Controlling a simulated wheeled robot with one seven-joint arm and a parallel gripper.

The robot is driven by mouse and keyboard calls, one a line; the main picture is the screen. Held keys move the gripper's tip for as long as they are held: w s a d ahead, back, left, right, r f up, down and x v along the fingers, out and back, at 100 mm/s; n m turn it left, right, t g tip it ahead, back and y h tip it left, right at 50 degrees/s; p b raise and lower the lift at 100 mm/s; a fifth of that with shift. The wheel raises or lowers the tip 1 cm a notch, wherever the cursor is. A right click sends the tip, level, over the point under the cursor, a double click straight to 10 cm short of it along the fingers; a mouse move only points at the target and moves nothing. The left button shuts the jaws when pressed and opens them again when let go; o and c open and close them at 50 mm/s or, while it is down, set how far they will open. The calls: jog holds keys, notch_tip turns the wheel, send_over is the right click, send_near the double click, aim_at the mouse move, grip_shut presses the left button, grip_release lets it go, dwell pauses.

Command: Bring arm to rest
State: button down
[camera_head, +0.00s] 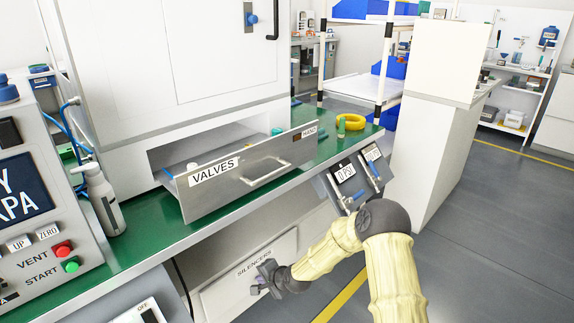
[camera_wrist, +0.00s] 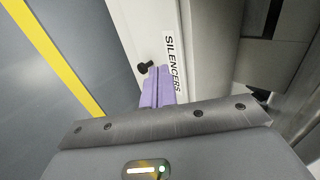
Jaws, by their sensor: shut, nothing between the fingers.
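My gripper (camera_head: 258,285) is low in front of the grey SILENCERS drawer front (camera_head: 232,290), below the green bench top. In the wrist view its purple fingers (camera_wrist: 157,90) are together with nothing between them. Their tips show beside a small black knob (camera_wrist: 147,68) on the drawer panel, near the SILENCERS label (camera_wrist: 173,62). I cannot tell whether the fingers touch the knob. My arm is bent and reaches down and left from the lower right of the head view.
The VALVES drawer (camera_head: 235,175) stands open above the bench (camera_head: 150,245). A spray bottle (camera_head: 103,200) and a control box with buttons (camera_head: 45,200) stand at left. Gauge panels (camera_head: 358,178) hang at the bench's right edge. Grey floor (camera_head: 480,220) is open at right.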

jog(key=s+d+r+n+g+h, duration=0.1)
jog(key=s+d+r+n+h, duration=0.2)
jog(key=s+d+r, duration=0.5)
jog(key=s+d+r+n+g+h, duration=0.1)
jog(key=s+d+r+n+h, duration=0.25)
jog(key=d, duration=0.65)
jog(key=s+d+r+n+g, duration=0.1)
jog(key=s+d+r, duration=0.3)
jog(key=s, duration=0.4)
jog(key=s+d+r+n+g, duration=0.1)
jog(key=s+d+r, duration=0.4)
jog(key=s, duration=0.2)
notch_tip(320, 180, up, 38)
jog(key=p, duration=3.8)
jog(key=shift+w+a+f, duration=0.15)
jog(key=shift+a, duration=0.1)
jog(key=shift+w+f+h, duration=0.1)
jog(key=shift+f+h, duration=0.05)
jog(key=shift+h, duration=0.1)
